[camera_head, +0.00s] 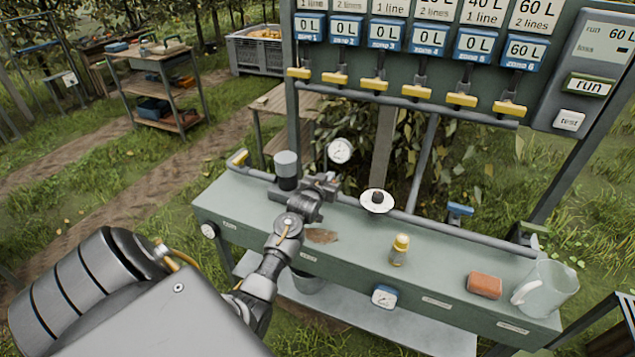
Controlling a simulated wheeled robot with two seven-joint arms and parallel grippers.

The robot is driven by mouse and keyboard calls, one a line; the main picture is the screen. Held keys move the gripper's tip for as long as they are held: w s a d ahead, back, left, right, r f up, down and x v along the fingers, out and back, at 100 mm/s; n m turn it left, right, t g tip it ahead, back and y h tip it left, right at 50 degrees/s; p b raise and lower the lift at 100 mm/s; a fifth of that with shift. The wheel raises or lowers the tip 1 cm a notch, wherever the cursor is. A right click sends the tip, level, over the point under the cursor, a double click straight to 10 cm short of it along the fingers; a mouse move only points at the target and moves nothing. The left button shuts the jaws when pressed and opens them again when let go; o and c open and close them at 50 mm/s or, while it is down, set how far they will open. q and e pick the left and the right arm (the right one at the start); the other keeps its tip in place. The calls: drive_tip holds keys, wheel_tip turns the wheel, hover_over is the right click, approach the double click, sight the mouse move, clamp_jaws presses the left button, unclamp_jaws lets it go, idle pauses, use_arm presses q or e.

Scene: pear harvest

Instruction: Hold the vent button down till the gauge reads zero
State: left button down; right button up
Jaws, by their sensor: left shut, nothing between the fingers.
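A round white gauge (340,151) stands above the pipe behind the green bench; its needle is too small to read. My left gripper (327,182) is shut and empty at the pipe, below the gauge and just right of a dark grey cylinder (287,164). A small reddish spot shows by its fingertips; I cannot tell whether it is the vent button or whether the fingers touch it. A white disc with a dark knob (377,201) sits on the pipe to the right of the gripper. My right gripper is out of view.
On the green bench (440,262) are a brown leaf (321,236), a yellow-capped bottle (398,253), a reddish block (484,286) and a clear jug (546,288). A panel with yellow-handled valves (419,92) rises behind.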

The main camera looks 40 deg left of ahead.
use_arm(q)
drive_tip(key=b+v, duration=0.1)
drive_tip(key=v, duration=0.8)
drive_tip(key=shift+f, duration=0.15)
drive_tip(key=s+d+f+m+g+h, duration=0.3)
drive_tip(key=s+d+f+g, duration=0.2)
drive_tip(key=s+d+f, duration=0.55)
drive_tip(key=s+d+f+m+g+h, duration=0.15)
drive_tip(key=s+d, duration=0.25)
drive_tip(key=s, duration=0.4)
drive_tip(key=s+d+g, duration=0.3)
drive_tip(key=s+d, duration=0.2)
drive_tip(key=s, duration=0.2)
drive_tip(key=s+d+m+g+h, duration=0.15)
drive_tip(key=s+d, duration=0.25)
drive_tip(key=s, duration=0.4)
wheel_tip(320, 180, down, 28)
drive_tip(key=s+g, duration=0.1)
drive_tip(key=g, duration=0.1)
drive_tip(key=s+a+f+g, duration=0.1)
drive_tip(key=s+a+f, duration=0.2)
drive_tip(key=s+f, duration=1.1)
drive_tip(key=shift+s+y, duration=0.4)
drive_tip(key=shift+s, duration=0.6)
